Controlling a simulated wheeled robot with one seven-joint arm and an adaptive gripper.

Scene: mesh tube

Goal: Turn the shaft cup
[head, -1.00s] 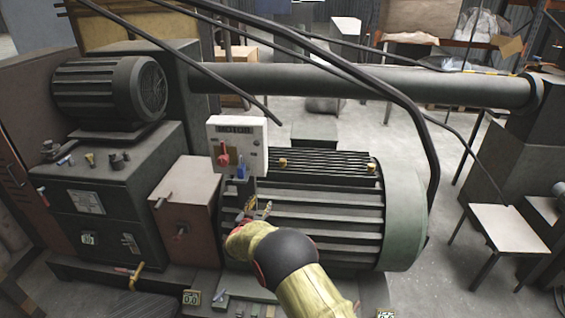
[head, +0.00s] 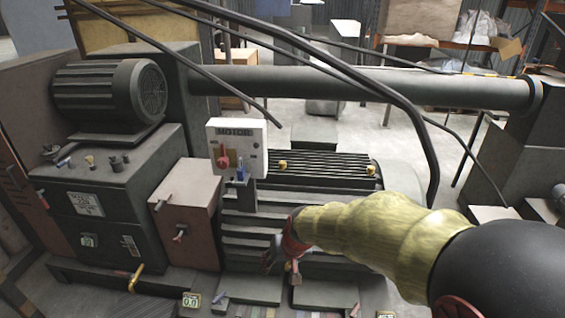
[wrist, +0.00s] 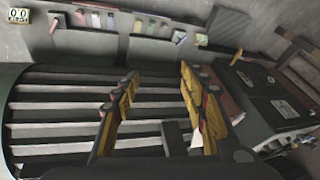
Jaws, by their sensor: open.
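I cannot pick out the shaft cup with certainty in either view. The large ribbed motor (head: 325,190) stands in the middle of the head view, and its ribs also fill the left of the wrist view (wrist: 75,110). My gripper (head: 281,268) is in front of the motor's lower ribs, pointing down. In the wrist view my gripper (wrist: 158,76) shows two yellow and dark fingers spread apart, with nothing between them. I cannot tell whether it touches the motor. My arm covers the motor's right end in the head view.
A brown box (head: 187,205) and a dark cabinet (head: 95,215) are at left. A thick pipe (head: 360,86) and hanging cables cross above. A small numbered display (head: 191,301) is low in front.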

